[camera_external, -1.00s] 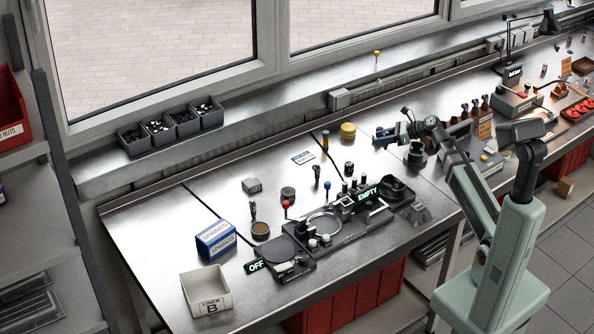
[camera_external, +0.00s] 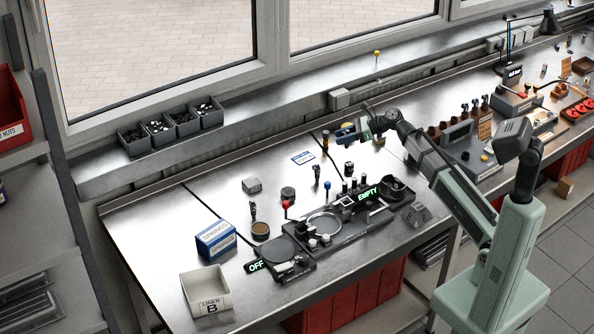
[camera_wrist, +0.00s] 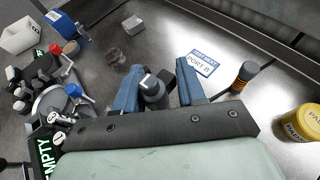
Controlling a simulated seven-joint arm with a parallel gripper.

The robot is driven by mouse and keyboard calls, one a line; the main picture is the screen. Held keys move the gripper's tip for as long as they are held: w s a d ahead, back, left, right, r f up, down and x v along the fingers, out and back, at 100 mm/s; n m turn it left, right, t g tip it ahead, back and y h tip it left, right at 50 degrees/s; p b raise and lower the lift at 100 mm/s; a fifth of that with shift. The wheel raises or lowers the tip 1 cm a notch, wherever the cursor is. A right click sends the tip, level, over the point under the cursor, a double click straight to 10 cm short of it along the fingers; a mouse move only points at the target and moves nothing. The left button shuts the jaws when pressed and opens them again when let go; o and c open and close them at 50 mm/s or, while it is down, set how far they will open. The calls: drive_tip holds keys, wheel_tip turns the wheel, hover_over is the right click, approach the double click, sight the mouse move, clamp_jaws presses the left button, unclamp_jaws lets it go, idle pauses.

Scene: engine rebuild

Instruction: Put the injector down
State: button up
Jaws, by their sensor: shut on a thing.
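My gripper (camera_external: 353,131) is above the back of the bench, left of the rack, with its blue fingers toward the left. In the wrist view the fingers (camera_wrist: 160,72) are closed in around a dark cylindrical piece with a grey top, which I take to be the injector (camera_wrist: 153,90). Its lower part is hidden by my gripper, and I cannot make it out clearly in the outside view. A blue-edged card marked PORT B (camera_wrist: 203,64) lies flat on the bench, beyond the fingers; it also shows in the outside view (camera_external: 303,158).
A black and orange cylinder (camera_wrist: 243,75) stands right of the card. A yellow can (camera_wrist: 305,123) is farther right. A fixture with an EMPTY sign (camera_external: 368,193) and coloured knobs lies in front. Bare bench surrounds the card.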

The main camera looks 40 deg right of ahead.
drive_tip(key=w+a, duration=0.1)
drive_tip(key=a, duration=0.4)
drive_tip(key=a+r+n+g, duration=0.1)
drive_tip(key=a, duration=0.4)
drive_tip(key=w+a+g+y, duration=0.1)
drive_tip(key=a, duration=0.4)
drive_tip(key=shift+w+r+n, duration=0.3)
drive_tip(key=shift+w+n, duration=0.05)
drive_tip(key=shift+n, duration=0.05)
drive_tip(key=a+r+n+g, duration=0.2)
drive_tip(key=a, duration=1.4)
drive_tip(key=n+g+y, duration=0.2)
drive_tip(key=n+g, duration=0.1)
drive_tip(key=g, duration=0.1)
hover_over(212, 233)
drive_tip(key=shift+f, duration=3.75)
drive_tip(key=shift+f, duration=0.1)
drive_tip(key=o, duration=1)
drive_tip(key=shift+o, duration=0.2)
